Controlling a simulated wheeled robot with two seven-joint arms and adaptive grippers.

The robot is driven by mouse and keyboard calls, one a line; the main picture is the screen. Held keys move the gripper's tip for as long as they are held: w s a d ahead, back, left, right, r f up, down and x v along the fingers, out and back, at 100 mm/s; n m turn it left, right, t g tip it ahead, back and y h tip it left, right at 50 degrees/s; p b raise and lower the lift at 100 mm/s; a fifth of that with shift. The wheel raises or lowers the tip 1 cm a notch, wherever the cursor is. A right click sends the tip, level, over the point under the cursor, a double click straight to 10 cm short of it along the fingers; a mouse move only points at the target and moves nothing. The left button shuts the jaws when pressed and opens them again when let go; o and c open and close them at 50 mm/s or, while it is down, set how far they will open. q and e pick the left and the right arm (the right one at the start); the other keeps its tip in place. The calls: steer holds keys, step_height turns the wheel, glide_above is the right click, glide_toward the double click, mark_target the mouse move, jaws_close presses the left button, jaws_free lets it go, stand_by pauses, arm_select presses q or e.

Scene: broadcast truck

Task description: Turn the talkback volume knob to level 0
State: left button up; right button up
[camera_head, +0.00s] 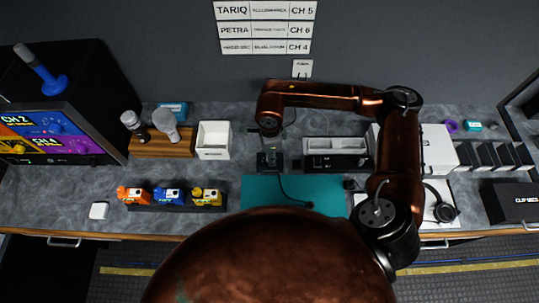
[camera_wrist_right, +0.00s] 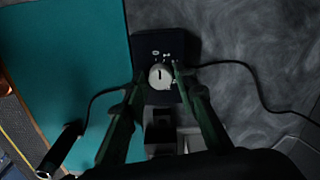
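The talkback box (camera_wrist_right: 184,46) is a small dark box with white markings, on the bench beside the teal mat. It also shows in the head view (camera_head: 269,161), partly under my right gripper. Its volume knob (camera_wrist_right: 160,76) is round and pale with a dark pointer line, roughly upright in the wrist view. The level markings are too small to read. My right gripper (camera_wrist_right: 157,77) points down over the box. Its fingers stand apart on either side of the knob, with a small gap at the left; contact at the right is unclear. My left gripper is out of view.
A teal mat (camera_head: 250,187) lies in front of the box. A white bin (camera_head: 214,140) and microphones on a wooden stand (camera_head: 170,146) are left. A grey-and-black tray (camera_head: 337,160) sits close on the right.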

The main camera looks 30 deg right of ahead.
steer(key=shift+o, duration=1.1)
steer(key=shift+a, duration=0.1)
steer(key=shift+w+r, duration=0.1)
steer(key=shift+r, duration=0.35)
step_height(320, 180, up, 11)
steer(key=shift+r, duration=0.1)
